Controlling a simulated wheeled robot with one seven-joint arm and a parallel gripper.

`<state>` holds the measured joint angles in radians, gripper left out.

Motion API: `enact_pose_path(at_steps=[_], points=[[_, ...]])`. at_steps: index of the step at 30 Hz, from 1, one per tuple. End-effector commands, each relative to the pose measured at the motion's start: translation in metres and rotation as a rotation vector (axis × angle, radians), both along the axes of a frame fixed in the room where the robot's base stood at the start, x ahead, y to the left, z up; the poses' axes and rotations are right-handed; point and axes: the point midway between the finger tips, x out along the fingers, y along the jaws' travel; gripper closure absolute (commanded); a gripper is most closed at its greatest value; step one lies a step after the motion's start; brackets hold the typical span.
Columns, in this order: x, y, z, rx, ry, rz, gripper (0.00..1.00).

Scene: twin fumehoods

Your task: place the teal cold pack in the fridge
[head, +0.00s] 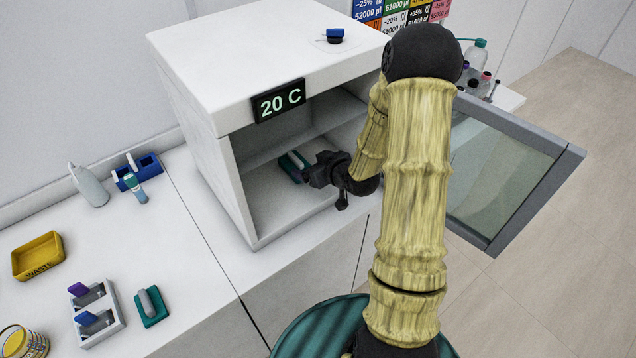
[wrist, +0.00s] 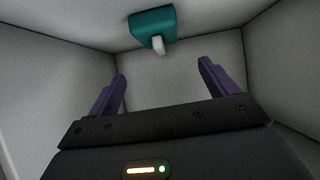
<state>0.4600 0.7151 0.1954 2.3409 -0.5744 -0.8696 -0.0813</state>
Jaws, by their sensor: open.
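A teal cold pack with a pale grey handle (head: 291,167) lies on the floor of the open white fridge (head: 205,165). It also shows in the wrist view as a teal block (wrist: 152,22), its pale handle pointing toward my gripper. My gripper (head: 312,173) is inside the fridge opening, just right of the pack in the head view. In the wrist view its two purple fingers (wrist: 163,70) are spread apart with nothing between them; the pack is beyond the fingertips, apart from them. A similar teal piece with a grey handle (head: 151,306) lies on the counter.
The fridge's glass door (head: 500,175) stands wide open at the right. A shelf edge crosses above the pack. On the counter are a yellow waste tray (head: 38,256), a white rack (head: 97,312), a blue rack (head: 138,171) and a grey bottle (head: 88,185).

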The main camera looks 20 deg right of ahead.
Motion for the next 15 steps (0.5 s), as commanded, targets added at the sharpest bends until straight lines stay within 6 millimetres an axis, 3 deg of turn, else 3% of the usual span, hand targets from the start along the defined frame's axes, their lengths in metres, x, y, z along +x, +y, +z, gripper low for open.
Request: enact_pose_path(at_steps=[4, 8, 15], points=[[-0.017, 0.006, 0.015, -0.081, 0.123, -0.031, 0.15], [-0.048, 0.009, 0.032, -0.144, 0.272, -0.095, 0.15], [-0.128, 0.025, 0.067, -0.169, 0.544, -0.221, 0.15]])
